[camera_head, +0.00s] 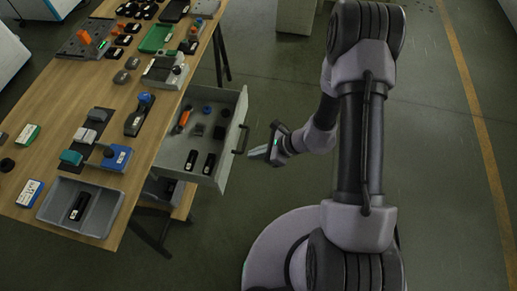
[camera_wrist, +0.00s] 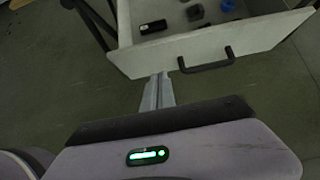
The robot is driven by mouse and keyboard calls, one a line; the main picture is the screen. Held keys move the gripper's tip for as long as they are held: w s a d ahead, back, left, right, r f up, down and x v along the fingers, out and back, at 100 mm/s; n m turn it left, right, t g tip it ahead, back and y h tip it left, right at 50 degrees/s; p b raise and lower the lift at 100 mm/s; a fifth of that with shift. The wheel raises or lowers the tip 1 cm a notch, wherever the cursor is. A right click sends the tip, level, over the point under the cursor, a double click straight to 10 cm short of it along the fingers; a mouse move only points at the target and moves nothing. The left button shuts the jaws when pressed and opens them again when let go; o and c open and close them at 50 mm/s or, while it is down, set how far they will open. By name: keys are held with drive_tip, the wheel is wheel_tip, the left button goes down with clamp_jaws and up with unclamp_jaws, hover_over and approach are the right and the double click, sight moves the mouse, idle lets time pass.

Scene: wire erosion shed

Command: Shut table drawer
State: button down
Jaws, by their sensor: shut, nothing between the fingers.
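The table drawer (camera_head: 233,150) is pulled out from the right side of the wooden table (camera_head: 60,105). Its front panel carries a dark bar handle (camera_head: 242,139). Several small black, blue and orange items lie inside it. My gripper (camera_head: 258,153) is shut and empty, just right of the drawer front and apart from the handle in the head view. In the wrist view, the shut fingers (camera_wrist: 158,82) point toward the drawer front (camera_wrist: 225,48), left of the handle (camera_wrist: 205,62). Whether the tips touch the panel is unclear.
The tabletop is crowded with parts, including a grey tray (camera_head: 50,208) at the front and a green tray (camera_head: 156,37) farther back. Table legs (camera_head: 221,55) stand below the right edge. The floor (camera_head: 285,75) right of the table is clear around my arm.

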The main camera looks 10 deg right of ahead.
sight(227, 156)
drive_tip(key=a+f, duration=0.1)
drive_tip(key=a, duration=0.1)
drive_tip(key=w+a+f+b, duration=0.1)
drive_tip(key=a, duration=0.1)
drive_tip(key=w+a+f+b, duration=0.1)
drive_tip(key=a, duration=0.1)
drive_tip(key=shift+w+a+f, duration=0.1)
drive_tip(key=shift+w+f, duration=0.05)
drive_tip(key=shift+f, duration=0.2)
drive_tip(key=shift+w+a+r+b, duration=0.15)
drive_tip(key=shift+a+b, duration=0.15)
drive_tip(key=shift+a, duration=0.15)
